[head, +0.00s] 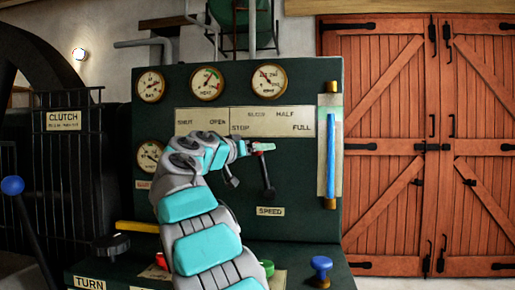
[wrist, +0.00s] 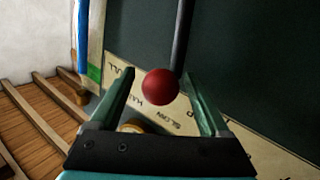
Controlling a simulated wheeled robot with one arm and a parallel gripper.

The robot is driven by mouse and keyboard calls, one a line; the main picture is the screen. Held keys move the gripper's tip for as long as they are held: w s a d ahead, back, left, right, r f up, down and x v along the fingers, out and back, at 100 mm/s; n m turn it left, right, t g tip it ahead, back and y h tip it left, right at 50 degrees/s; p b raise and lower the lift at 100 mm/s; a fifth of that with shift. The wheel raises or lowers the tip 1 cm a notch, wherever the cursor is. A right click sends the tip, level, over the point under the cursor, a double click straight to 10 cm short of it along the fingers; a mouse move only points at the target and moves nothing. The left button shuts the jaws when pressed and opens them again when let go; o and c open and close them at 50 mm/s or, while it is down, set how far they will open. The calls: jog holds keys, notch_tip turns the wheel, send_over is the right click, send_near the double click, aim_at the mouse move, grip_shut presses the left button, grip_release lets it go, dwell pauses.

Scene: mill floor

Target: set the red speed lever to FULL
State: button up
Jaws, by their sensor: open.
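The speed lever (head: 267,175) is a black rod rising from a pivot above the SPEED plate (head: 270,211), leaning slightly left of upright. Its top points between SLOW and HALF on the pale scale plate (head: 270,121); FULL is at the plate's right end. Its red knob (wrist: 160,87) sits between the fingers of my gripper (wrist: 158,74) in the wrist view, with gaps on both sides. In the head view my gripper (head: 260,147) is at the lever's top and partly hides the knob. The gripper is open and not closed on it.
A blue sight tube (head: 331,155) stands right of the scale. Round gauges (head: 207,83) line the panel top. A blue knob (head: 320,264) and a green button (head: 267,268) are on the ledge below. My arm hides the SHUT/OPEN control's area. Wooden doors (head: 430,150) stand at right.

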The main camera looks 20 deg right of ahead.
jog(key=shift+c, duration=0.3)
grip_shut()
dwell(0.4)
jog(key=shift+r, duration=0.1)
